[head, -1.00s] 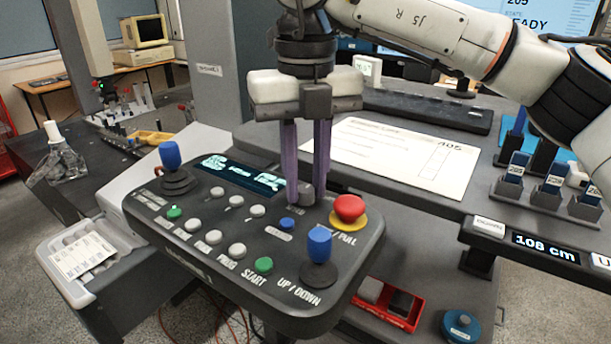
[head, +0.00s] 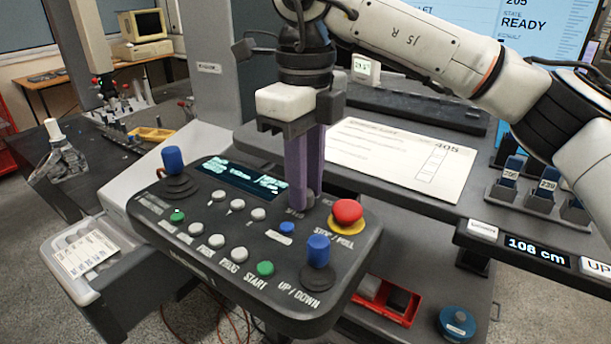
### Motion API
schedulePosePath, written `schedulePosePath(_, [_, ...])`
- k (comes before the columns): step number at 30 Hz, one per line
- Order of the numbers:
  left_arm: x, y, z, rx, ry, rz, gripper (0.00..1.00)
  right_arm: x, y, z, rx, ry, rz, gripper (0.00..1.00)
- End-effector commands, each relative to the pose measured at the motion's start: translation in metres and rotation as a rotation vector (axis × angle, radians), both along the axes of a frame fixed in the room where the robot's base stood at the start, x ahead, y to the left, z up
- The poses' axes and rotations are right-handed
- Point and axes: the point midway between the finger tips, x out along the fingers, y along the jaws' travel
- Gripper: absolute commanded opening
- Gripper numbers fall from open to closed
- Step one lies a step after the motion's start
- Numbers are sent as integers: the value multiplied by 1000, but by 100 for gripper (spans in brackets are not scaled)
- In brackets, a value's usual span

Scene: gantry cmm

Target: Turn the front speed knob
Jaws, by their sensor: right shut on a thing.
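The control panel (head: 205,248) is a dark grey box with a small display, several buttons and two blue-topped joysticks. The small grey speed knob (head: 309,199) sits near its back edge, left of the red stop button (head: 347,212). My right gripper (head: 303,205) points straight down with its purple fingers shut on the knob. The fingers hide most of the knob and part of its label, so its pointer setting cannot be read. My left gripper is not in view.
One blue joystick (head: 318,250) stands close in front of the gripper, another (head: 173,160) at the panel's left. A white sheet (head: 400,157) lies on the table behind. A red tray (head: 390,302) and a blue round item (head: 457,324) sit at lower right.

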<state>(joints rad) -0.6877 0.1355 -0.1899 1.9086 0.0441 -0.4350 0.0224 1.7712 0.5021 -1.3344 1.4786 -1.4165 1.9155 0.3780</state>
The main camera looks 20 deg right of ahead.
Motion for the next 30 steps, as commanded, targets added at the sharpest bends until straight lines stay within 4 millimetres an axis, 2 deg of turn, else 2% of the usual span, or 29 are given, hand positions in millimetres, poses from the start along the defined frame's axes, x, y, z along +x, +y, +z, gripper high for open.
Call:
schedulePosePath(12, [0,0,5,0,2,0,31,1,0,1,0,-3,187,0])
schedulePosePath(28, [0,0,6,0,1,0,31,1,0,1,1,-4,212,0])
schedulePosePath(29, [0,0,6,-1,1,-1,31,1,0,1,1,-4,212,23])
schedulePosePath(30, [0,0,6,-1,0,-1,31,1,0,1,1,-4,212,30])
